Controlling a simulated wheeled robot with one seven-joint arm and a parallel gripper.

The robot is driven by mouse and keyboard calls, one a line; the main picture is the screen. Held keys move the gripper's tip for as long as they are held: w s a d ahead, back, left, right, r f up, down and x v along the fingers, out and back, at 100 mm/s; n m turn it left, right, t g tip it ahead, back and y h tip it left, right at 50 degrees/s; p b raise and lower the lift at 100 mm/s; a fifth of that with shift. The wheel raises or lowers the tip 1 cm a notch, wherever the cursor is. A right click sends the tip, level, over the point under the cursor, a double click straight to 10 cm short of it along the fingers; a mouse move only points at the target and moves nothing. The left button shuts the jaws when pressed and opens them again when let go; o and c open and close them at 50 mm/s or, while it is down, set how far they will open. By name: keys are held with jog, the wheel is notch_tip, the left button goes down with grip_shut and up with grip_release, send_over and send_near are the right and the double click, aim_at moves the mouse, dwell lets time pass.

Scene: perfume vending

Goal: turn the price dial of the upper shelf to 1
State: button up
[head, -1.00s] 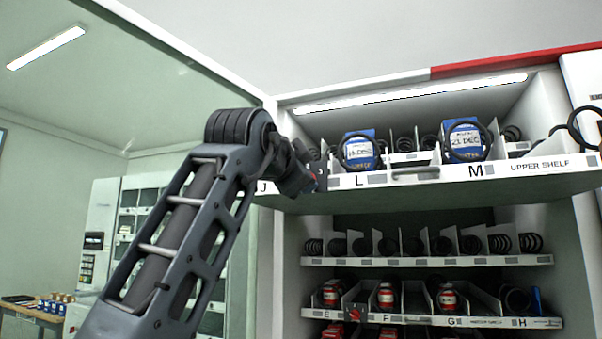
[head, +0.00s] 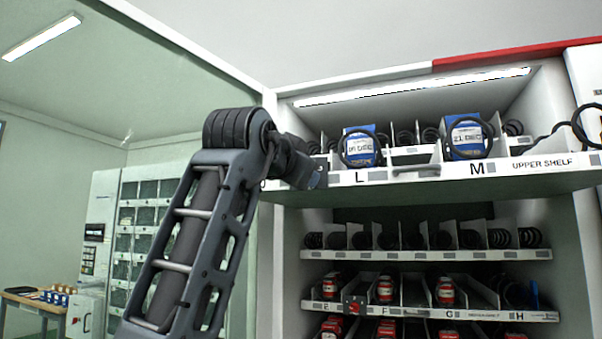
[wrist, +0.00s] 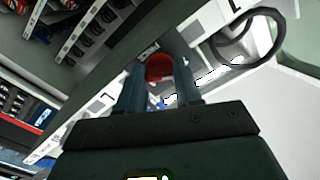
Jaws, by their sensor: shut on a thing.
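The upper shelf (head: 520,179) has a white front rail with the letters L and M and the words UPPER SHELF. Its price dial (wrist: 159,67) shows as a red knob between my fingers in the wrist view. My gripper (wrist: 160,80) is shut on this dial, one finger on each side. In the head view my gripper (head: 318,176) is at the left part of the upper shelf's rail, and my wrist hides the dial there. I cannot read any number on the dial.
Blue boxes (head: 360,146) (head: 466,137) stand behind black coils on the upper shelf. A handle (head: 416,169) sits on its rail between L and M. A lower shelf (head: 480,315) holds red items and has another red dial (head: 355,307). Open room lies left of the machine.

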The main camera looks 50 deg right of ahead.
jog(key=o, duration=1)
jog(key=shift+o, duration=0.2)
jog(key=b+v, duration=0.2)
jog(key=v, duration=0.5)
jog(key=shift+a, duration=0.35)
jog(key=shift+s, duration=0.1)
